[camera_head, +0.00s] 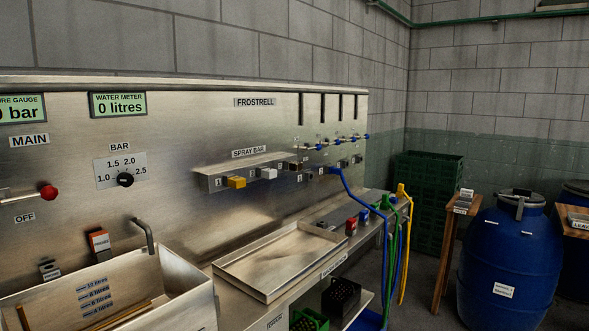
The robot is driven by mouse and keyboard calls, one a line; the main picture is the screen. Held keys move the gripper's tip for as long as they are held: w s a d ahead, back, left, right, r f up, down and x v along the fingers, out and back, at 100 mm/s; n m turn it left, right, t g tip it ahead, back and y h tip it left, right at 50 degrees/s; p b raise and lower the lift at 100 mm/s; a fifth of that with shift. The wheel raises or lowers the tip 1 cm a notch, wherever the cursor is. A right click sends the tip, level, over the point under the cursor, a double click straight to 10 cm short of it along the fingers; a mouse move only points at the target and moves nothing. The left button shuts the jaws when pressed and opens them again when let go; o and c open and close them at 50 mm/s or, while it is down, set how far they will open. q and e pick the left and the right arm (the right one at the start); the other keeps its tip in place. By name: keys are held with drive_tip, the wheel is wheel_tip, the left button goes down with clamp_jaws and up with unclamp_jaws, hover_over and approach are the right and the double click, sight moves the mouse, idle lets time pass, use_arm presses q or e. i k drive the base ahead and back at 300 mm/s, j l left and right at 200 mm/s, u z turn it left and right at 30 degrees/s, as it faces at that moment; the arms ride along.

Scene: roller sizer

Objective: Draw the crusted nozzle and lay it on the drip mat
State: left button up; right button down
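The spray bar (212,181) runs along the steel panel under its label, with several nozzles on it. A yellow nozzle (236,182) is at the left end, then a pale grey one (268,173), then a small dark brownish one (295,166). The dark one may be the crusted nozzle, but it is too small to be sure. A blue fitting with a hose (336,171) is further right. I cannot tell for certain which surface is the drip mat; a flat grey area (325,222) lies right of the shallow steel tray (240,271). Neither of my grippers is in view.
The empty-looking tray sits on the bench below the bar. A steel sink (190,284) with a spout is at the left front. Red and blue pieces (351,226) stand on the bench's right end. Hoses (402,235) hang there. Green crates (425,180) and a blue barrel (500,255) stand right.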

sight(296, 167)
drive_tip(key=i+l, duration=0.25)
drive_tip(key=l, duration=0.2)
drive_tip(key=i+l, duration=0.55)
drive_tip(key=l, duration=0.3)
drive_tip(key=i+l, duration=0.55)
drive_tip(key=l, duration=0.3)
drive_tip(key=i+l, duration=0.3)
drive_tip(key=l+u, duration=0.05)
drive_tip(key=l, duration=0.05)
